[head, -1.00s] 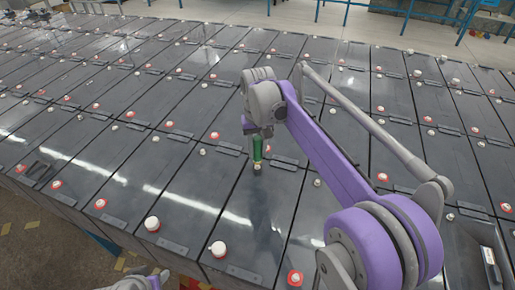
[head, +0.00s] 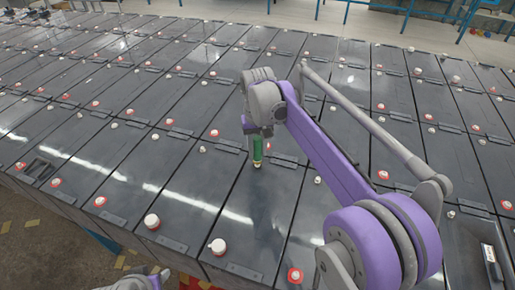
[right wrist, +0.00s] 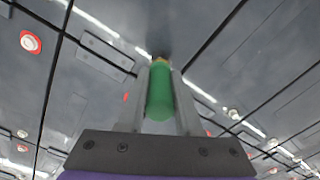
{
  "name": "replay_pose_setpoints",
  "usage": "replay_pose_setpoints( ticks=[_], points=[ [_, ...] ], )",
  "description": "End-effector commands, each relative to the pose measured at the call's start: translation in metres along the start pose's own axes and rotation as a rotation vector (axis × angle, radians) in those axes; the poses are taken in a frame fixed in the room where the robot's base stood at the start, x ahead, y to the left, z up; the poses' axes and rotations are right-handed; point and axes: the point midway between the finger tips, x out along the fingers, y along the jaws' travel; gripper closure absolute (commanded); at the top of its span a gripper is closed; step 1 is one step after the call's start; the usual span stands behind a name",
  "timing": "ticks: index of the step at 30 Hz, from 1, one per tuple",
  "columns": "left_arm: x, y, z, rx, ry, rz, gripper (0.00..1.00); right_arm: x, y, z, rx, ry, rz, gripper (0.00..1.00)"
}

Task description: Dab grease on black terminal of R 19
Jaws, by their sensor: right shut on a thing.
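My right gripper (head: 256,133) is shut on a green grease applicator (head: 257,149), which points down over a dark battery top near the middle of the head view. In the right wrist view the green applicator (right wrist: 160,94) sits between both fingers, with its brass-coloured tip at the far end. The tip is close to the dark surface; whether it touches cannot be told. No terminal shows directly at the tip. I cannot read any label, so R 19 and its black terminal cannot be singled out. My left gripper is not clearly in view.
Rows of dark batteries fill the view, with small red-ringed and pale terminals. Larger white caps (head: 152,221) (head: 218,246) stand on the near batteries. Open floor (head: 50,237) lies at the lower left. Blue rails (head: 348,9) stand at the back.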

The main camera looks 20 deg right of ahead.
Motion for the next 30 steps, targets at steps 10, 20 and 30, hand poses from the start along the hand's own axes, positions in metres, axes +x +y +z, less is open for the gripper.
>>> replay_pose_setpoints(
  ticks=[10,20,30],
  points=[
    [0.0021,0.0,0.0024,0.0,-0.002,0.0,0.5,0.0049,0.0,0.0,0.0,0.0,0.0,1.0],
    [0.0027,0.0,0.0031,0.0,-0.003,0.0,0.5,0.0065,0.0,0.0,0.0,0.0,0.0,1.0],
    [0.0027,0.0,0.0031,0.0,-0.003,0.0,0.5,0.0064,0.0,0.0,0.0,0.0,0.0,1.0]
  ],
)
